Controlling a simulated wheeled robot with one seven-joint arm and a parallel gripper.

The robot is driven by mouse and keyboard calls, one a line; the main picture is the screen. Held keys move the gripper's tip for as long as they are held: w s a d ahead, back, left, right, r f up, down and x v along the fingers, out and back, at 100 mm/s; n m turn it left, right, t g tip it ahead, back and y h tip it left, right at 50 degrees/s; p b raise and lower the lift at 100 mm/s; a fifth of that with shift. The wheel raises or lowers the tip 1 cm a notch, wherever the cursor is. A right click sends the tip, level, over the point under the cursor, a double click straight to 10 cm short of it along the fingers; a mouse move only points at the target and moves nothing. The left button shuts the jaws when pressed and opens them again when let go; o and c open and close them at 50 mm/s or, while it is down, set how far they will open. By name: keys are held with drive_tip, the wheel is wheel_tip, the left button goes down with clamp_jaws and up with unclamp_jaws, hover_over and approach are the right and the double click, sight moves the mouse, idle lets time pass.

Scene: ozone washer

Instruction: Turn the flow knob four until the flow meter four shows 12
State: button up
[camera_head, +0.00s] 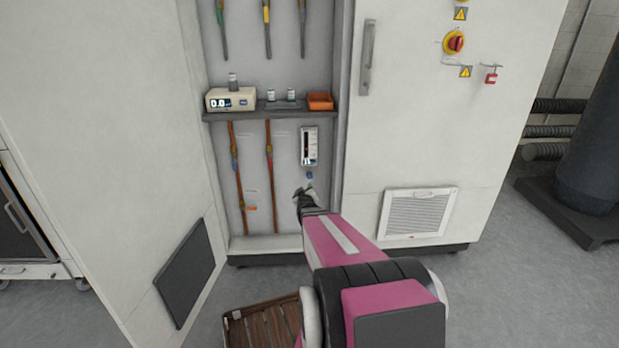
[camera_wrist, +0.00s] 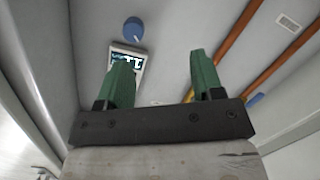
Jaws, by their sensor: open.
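The flow meter (camera_head: 309,146) is a white upright panel with a dark scale, on the cabinet's inner back wall. Its reading is too small to read. A small blue flow knob (camera_head: 309,175) sits just below it. My gripper (camera_head: 307,190) is just below the knob in the head view. In the wrist view my gripper (camera_wrist: 161,72) has two green fingers spread apart with nothing between them. The blue knob (camera_wrist: 133,28) is beyond and above the left finger, apart from it. The meter (camera_wrist: 128,53) is partly hidden behind that finger.
Two copper pipes (camera_head: 270,180) run down the wall left of the meter. A shelf (camera_head: 262,115) above carries a white display box (camera_head: 230,99) reading about 0.0, vials and an orange tray (camera_head: 320,101). The cabinet's side wall stands close at the right.

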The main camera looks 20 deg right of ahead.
sight(309, 177)
drive_tip(key=shift+t+h, duration=0.7)
drive_tip(key=shift+h, duration=0.1)
drive_tip(key=x, duration=0.4)
drive_tip(key=d+x, duration=0.1)
drive_tip(key=x, duration=0.3)
drive_tip(key=d+r+x, duration=0.1)
drive_tip(key=x, duration=0.3)
drive_tip(key=shift+s+d, duration=0.25)
drive_tip(key=shift+s, duration=0.15)
drive_tip(key=c, duration=0.9)
